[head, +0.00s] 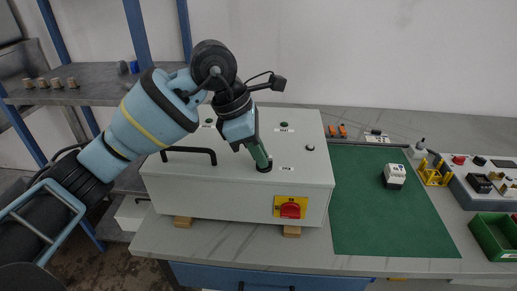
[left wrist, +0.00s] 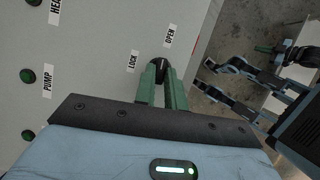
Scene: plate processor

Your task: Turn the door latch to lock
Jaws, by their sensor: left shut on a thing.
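The door latch (head: 264,168) is a black knob on the top face of the light grey control box (head: 235,181). In the left wrist view the latch (left wrist: 157,66) lies between the printed words LOCK and OPEN. My left gripper (head: 262,160) comes down on it from above; its green fingers (left wrist: 162,88) are shut on the latch, one on each side. The fingers hide part of the knob, so its exact turn is hard to read. Green fingertips of what may be my right gripper (left wrist: 265,48) show small in the left wrist view.
A black handle (head: 190,151) stands up from the box's left side. A red rotary switch (head: 290,207) on a yellow plate is on its front. A green mat (head: 375,220) lies to the right, with a small white device (head: 394,175) on it.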

